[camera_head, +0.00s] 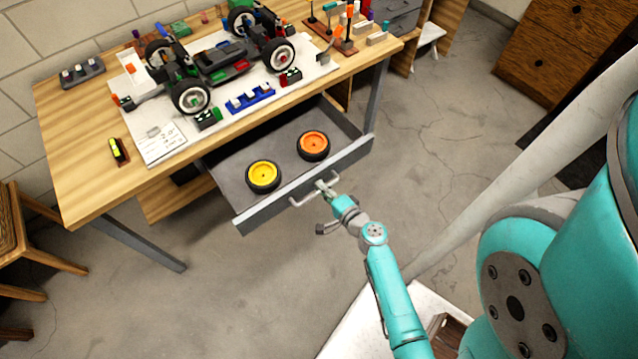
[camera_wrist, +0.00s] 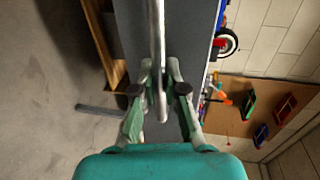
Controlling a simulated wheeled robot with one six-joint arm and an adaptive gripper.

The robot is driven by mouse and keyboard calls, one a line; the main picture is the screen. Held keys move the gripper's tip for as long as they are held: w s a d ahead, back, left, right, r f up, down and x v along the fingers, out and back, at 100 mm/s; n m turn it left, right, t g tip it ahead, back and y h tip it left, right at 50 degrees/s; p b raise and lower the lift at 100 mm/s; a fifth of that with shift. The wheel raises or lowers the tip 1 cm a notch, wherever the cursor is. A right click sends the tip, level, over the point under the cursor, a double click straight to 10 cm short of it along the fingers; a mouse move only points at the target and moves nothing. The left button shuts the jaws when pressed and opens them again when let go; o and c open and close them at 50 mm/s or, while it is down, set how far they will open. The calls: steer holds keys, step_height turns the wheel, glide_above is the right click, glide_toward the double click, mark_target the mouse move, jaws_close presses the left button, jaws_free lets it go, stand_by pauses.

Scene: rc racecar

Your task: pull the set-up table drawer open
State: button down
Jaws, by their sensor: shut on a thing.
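The set-up table (camera_head: 90,180) has a wooden top. Its grey drawer (camera_head: 300,194) stands pulled out under the front edge, with its inside showing. Two wheels lie in the drawer, one with a yellow hub (camera_head: 263,175) and one with an orange hub (camera_head: 313,146). My gripper (camera_head: 326,189) is at the drawer's front and shut on the light metal bar handle (camera_head: 301,203). In the wrist view the handle (camera_wrist: 157,40) runs between the two fingers of my gripper (camera_wrist: 160,92). The fingers hide part of the handle.
A racecar chassis (camera_head: 215,62) and several small parts stand on the table top. A wooden stool (camera_head: 25,240) is at the left. A wooden cabinet (camera_head: 560,50) is at the upper right. The concrete floor (camera_head: 240,290) before the drawer is clear left of my arm.

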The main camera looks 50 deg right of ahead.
steer(key=c, duration=1.2)
jaws_free()
steer(key=v, duration=0.7)
steer(key=shift+s, duration=0.25)
steer(key=shift+a, duration=0.15)
